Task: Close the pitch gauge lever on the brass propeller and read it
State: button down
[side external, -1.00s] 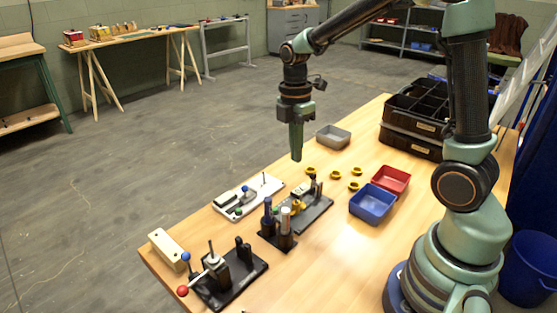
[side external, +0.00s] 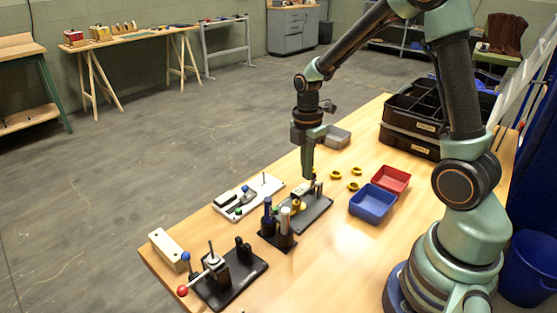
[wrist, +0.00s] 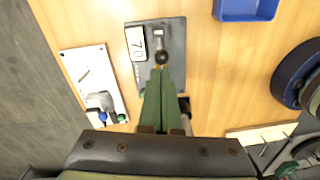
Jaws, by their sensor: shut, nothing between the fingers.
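A dark base plate (side external: 318,212) stands on the table, with a brass-coloured propeller (side external: 297,206) on it and a small gauge at its far end. In the wrist view the plate (wrist: 176,42) carries a white panel with dark marks (wrist: 136,43) and a metal lever with a black knob (wrist: 161,57). My gripper (side external: 307,176) points down above the gauge end of the plate, shut and empty. In the wrist view my gripper's fingertips (wrist: 160,70) are together just by the knob; I cannot tell whether they touch it. My fingers hide the propeller there.
A white board with small levers (side external: 247,198) lies left of the plate. A tool stand (side external: 278,240) is in front of it. A black lever fixture (side external: 232,275) and a wooden block (side external: 168,248) are nearer. Blue (side external: 372,203) and red (side external: 391,180) bins and yellow rings stand right and behind.

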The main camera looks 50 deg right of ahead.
jog(key=d, duration=0.1)
jog(key=d+r, duration=0.1)
jog(key=d, duration=0.1)
jog(key=shift+d, duration=0.1)
jog(key=shift+r, duration=0.15)
